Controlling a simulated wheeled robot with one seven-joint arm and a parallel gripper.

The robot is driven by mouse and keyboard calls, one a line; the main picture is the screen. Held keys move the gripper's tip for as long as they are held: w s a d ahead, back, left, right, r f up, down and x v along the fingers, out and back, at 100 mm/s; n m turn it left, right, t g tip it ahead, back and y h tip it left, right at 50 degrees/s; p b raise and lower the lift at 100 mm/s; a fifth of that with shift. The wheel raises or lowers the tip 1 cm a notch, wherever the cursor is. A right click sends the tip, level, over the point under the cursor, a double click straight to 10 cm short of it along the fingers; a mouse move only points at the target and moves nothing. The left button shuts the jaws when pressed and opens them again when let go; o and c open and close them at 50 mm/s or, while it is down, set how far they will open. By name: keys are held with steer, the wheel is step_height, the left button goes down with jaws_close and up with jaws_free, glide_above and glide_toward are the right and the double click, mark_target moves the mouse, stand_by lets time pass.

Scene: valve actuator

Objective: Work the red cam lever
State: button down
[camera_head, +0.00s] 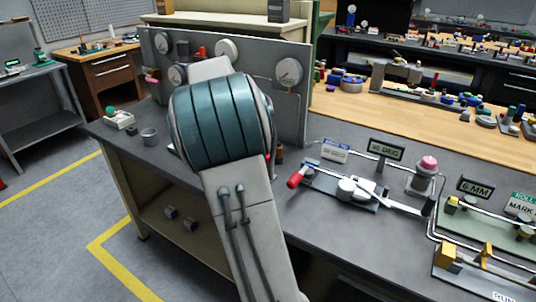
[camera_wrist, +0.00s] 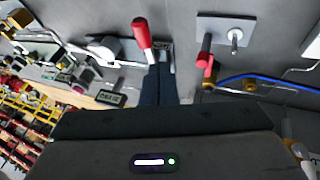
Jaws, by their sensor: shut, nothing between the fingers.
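A red-handled lever (camera_head: 297,180) stands out at the left end of a metal fixture (camera_head: 350,189) on the dark bench top, near a sign reading 30 DEG. In the wrist view the red handle (camera_wrist: 142,33) stands just beyond my gripper (camera_wrist: 159,70), slightly left of the fingertips. The fingers are shut with nothing between them. The lower end of the handle meets the fingertips in the picture; I cannot tell whether they touch. In the head view my arm hides the gripper.
A second red handle (camera_wrist: 205,48) stands right of my fingers in the wrist view, near a plate with a pin (camera_wrist: 234,38). A gauge panel (camera_head: 292,105) rises behind my arm.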

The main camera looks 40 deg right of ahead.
steer(key=shift+a+r, duration=0.25)
steer(key=shift+r, duration=0.2)
steer(key=shift+a, duration=0.1)
